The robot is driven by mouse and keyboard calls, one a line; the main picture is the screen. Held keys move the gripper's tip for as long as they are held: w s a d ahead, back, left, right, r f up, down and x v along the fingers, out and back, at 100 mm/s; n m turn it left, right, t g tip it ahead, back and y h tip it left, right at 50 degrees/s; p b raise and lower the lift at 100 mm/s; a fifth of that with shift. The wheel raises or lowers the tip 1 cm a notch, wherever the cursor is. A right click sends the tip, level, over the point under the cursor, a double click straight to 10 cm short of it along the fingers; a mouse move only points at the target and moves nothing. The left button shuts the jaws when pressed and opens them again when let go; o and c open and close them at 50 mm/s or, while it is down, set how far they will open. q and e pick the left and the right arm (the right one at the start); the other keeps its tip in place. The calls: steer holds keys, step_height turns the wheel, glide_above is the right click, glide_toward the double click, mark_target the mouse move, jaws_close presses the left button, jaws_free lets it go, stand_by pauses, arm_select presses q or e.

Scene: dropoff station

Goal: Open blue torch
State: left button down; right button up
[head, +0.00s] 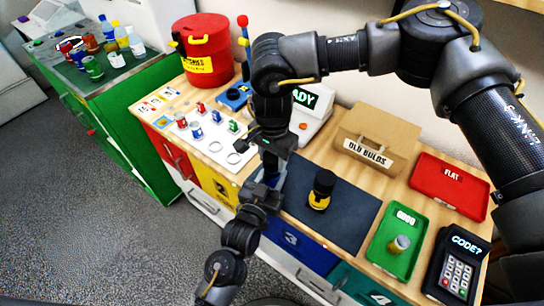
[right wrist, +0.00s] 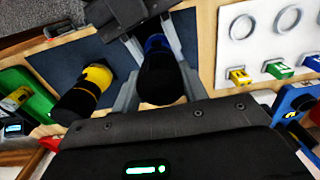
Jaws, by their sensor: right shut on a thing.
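The blue torch (right wrist: 160,75), with a black body and a blue band at its far end, is between the fingers of my right gripper (right wrist: 154,50) in the right wrist view. In the head view my right gripper (head: 272,152) points down at the left edge of the dark mat and mostly hides this torch. My left gripper (head: 262,190) is close below it in the head view, and a dark gripper part (right wrist: 128,12) shows at the torch's far end in the wrist view. Its finger opening is not clear. A black and yellow torch (head: 320,190) stands on the mat.
The dark mat (head: 345,220) is otherwise clear. Right of it are a green tray (head: 385,258) holding a small cylinder, a red tray (head: 430,185) and a keypad (head: 460,270). An old bulbs box (head: 375,135) stands behind. A white board (head: 215,150) with small coloured blocks lies left.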

arm_select(q)
steer(key=shift+f, duration=0.35)
arm_select(e)
steer(key=n, duration=0.5)
arm_select(q)
steer(key=shift+a, duration=0.1)
arm_select(e)
steer(key=shift+n, duration=1.2)
steer(key=o, duration=1.1)
steer(key=shift+d, duration=0.1)
